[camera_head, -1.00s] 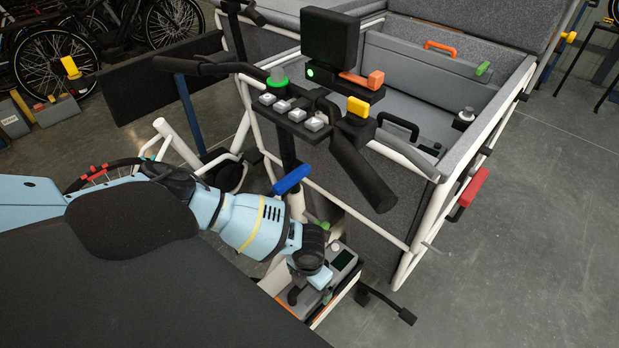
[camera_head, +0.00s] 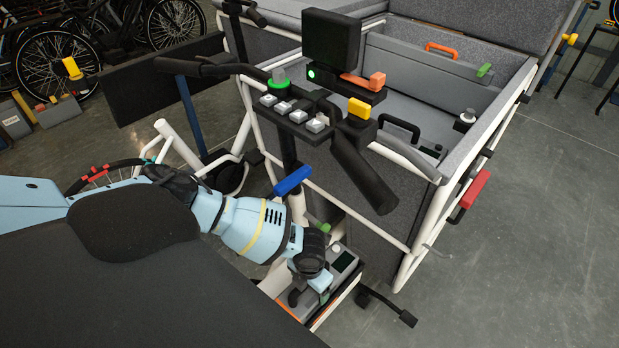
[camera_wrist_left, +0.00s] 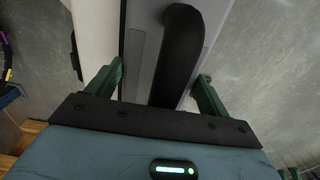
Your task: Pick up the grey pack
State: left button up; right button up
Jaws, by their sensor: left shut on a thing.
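The grey pack (camera_head: 344,263) sits low in the bike frame, near the bottom middle of the head view. It has a small dark display and a black handle (camera_head: 294,298). My left gripper (camera_head: 318,284) is over the pack, its wrist hiding part of it. In the left wrist view the black handle (camera_wrist_left: 178,55) runs between the green fingers of my left gripper (camera_wrist_left: 157,88), with the pack's grey top (camera_wrist_left: 141,45) behind. The gripper is shut on the pack's handle, though the finger contact is hard to see. My right gripper is not in view.
Above the pack are the black handlebar (camera_head: 365,165), a blue lever (camera_head: 293,181) and white frame tubes. A grey cargo box (camera_head: 365,235) stands behind, holding another black handle (camera_head: 400,124). A black pedal (camera_head: 407,318) is right of the pack. Floor at right is clear.

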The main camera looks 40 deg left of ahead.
pick_arm(q)
jog(key=shift+w+r, duration=0.15)
jog(key=shift+w, duration=0.05)
jog(key=shift+c, duration=0.2)
jog(key=shift+r, duration=0.1)
jog(key=shift+r, duration=0.3)
notch_tip(320, 180, up, 8)
jog(key=shift+w+f+p, duration=0.1)
jog(key=shift+f+p, duration=0.05)
jog(key=shift+p, duration=0.45)
jog(key=shift+r, duration=0.8)
